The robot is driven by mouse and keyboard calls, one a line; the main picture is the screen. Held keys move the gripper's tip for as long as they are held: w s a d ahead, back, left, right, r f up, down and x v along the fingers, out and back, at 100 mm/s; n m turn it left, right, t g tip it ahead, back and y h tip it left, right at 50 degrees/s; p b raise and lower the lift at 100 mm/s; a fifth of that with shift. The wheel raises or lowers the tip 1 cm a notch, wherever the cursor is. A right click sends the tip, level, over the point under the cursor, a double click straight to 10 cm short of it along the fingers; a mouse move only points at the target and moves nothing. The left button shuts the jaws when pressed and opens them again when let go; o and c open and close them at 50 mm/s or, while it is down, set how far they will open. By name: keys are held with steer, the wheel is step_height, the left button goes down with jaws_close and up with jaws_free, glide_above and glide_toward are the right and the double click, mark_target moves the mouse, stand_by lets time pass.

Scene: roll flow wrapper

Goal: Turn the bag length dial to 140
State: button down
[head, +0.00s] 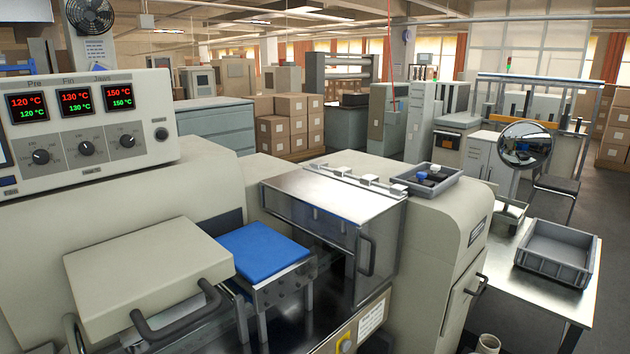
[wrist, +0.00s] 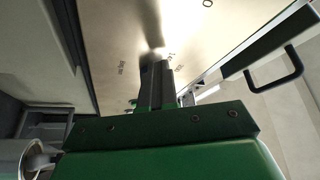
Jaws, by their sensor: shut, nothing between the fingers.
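My gripper (wrist: 158,65) shows in the wrist view, with its dark fingers together and nothing seen between them. Its tips are in front of a pale, shiny panel (wrist: 112,28) with small dark markings around them, too small to read. I cannot tell whether the tips touch the panel. No bag length dial can be made out; the fingers cover part of the marked area. In the head view my gripper does not show. The control box (head: 80,82) there carries three black dials (head: 86,148) under temperature displays, with no readable bag length label.
A handle (wrist: 275,75) stands out right of the fingers in the wrist view. In the head view are a clear-sided guard (head: 325,215), a blue pad (head: 262,250), a raised cover with a handle (head: 150,270), and a grey tray (head: 555,250) on a side table.

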steer(key=shift+w+d+f, duration=0.15)
steer(key=shift+f, duration=0.25)
steer(key=shift+w+d+f, duration=0.1)
steer(key=shift+d+f, duration=0.05)
steer(key=shift+f, duration=0.25)
steer(key=shift+w+d+f, duration=0.25)
steer(key=shift+f, duration=0.1)
stand_by(0.7)
steer(key=shift+f, duration=0.1)
steer(key=shift+s+a+f, duration=0.15)
steer(key=shift+s+f, duration=0.05)
steer(key=shift+s+d, duration=2.1)
